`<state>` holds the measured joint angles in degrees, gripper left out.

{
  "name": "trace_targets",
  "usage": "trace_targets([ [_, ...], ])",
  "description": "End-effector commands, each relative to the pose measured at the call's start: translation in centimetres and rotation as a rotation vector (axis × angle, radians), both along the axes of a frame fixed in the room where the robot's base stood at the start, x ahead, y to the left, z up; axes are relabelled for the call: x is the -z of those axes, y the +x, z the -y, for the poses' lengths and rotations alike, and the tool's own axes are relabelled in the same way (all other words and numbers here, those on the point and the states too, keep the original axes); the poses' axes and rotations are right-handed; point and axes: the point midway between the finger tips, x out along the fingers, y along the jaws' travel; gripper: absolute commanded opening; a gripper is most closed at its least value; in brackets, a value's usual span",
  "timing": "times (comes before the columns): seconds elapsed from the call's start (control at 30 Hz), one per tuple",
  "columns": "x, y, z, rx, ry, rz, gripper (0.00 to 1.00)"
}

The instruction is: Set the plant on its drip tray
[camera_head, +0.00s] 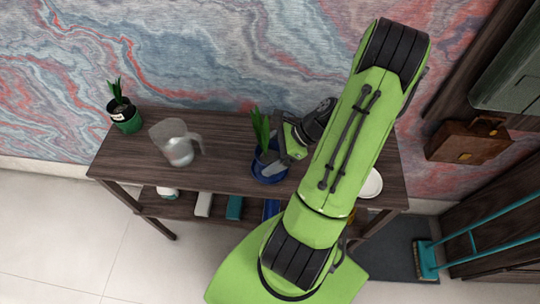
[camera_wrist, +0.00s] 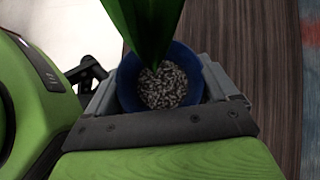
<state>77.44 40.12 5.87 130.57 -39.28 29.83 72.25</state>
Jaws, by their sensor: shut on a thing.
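The plant has upright green leaves (camera_head: 261,130) and a small blue pot (camera_head: 265,156). In the wrist view its blue pot (camera_wrist: 129,82), filled with grey gravel, sits between the two fingers, with a large leaf (camera_wrist: 146,25) close to the camera. My gripper (camera_head: 279,160) is shut on the pot from its right side. A blue drip tray (camera_head: 268,179) shows beneath and around the pot in the head view. The pot looks upright over the tray; I cannot tell whether it touches it. The gripper partly hides the pot and tray.
A dark wooden table (camera_head: 222,165) bears everything. A clear pitcher (camera_head: 178,145) stands left of the plant, and another plant in a green pot (camera_head: 125,118) stands at the far left. A white plate (camera_head: 371,185) is right of my arm. A patterned wall (camera_head: 220,50) rises behind.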

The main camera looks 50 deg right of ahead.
Motion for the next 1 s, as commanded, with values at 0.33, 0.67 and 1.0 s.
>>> trace_targets([
  [0.33,0.1,0.0,0.0,-0.001,-0.001,0.0,1.0],
  [0.67,-1.2,-0.5,0.7,0.003,-0.003,0.001,1.0],
  [1.0,-7.5,-4.5,5.4,0.003,-0.005,0.0,1.0],
])
